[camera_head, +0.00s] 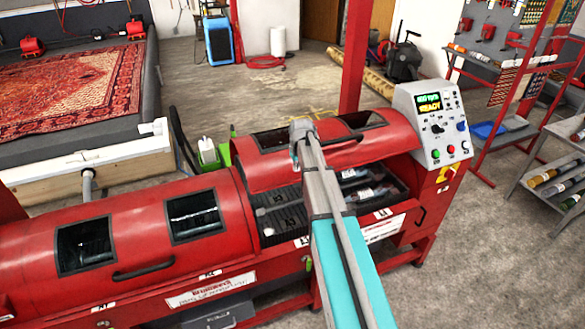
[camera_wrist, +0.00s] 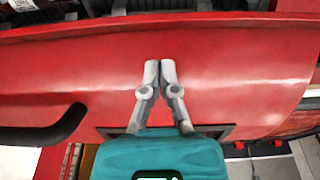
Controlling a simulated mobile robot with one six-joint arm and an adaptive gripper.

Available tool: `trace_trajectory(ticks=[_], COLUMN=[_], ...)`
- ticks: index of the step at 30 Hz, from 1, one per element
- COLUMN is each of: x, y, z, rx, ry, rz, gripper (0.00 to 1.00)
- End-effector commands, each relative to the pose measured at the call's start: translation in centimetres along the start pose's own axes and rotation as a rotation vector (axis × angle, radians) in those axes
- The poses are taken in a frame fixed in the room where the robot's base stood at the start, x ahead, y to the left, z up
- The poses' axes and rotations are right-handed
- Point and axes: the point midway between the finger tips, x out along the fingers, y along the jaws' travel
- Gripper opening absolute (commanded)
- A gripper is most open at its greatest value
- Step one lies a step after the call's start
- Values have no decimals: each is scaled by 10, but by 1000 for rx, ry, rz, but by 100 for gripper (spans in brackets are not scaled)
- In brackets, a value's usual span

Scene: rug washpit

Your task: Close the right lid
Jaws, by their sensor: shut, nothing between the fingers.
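The right lid (camera_head: 385,143) of the long red machine stands raised, showing the dark interior (camera_head: 290,215) below its front edge. It has two dark windows and a black handle. The red lid also fills most of the wrist view (camera_wrist: 235,60), with its black handle (camera_wrist: 45,135) at left and a window partly hidden behind my gripper. The left lid (camera_head: 135,222) is down. My gripper (camera_wrist: 160,68) is shut and empty, with its fingertips over the lid's red face. In the head view it is at the lid (camera_head: 302,130); I cannot tell whether it touches.
A control panel (camera_head: 437,125) with a lit screen stands at the machine's right end. A red post (camera_head: 354,55) rises behind the lid. A rack (camera_head: 560,170) with rolled items is at far right. A patterned rug (camera_head: 70,85) lies at back left. Concrete floor is clear at front right.

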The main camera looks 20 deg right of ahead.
Motion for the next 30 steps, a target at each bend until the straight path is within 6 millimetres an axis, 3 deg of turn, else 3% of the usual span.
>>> trace_trajectory(ticks=[9, 30], x=[19, 24], y=[0, 2], z=[19, 25], rx=[0, 3], ry=[0, 4], rz=[0, 0], gripper=[0, 0])
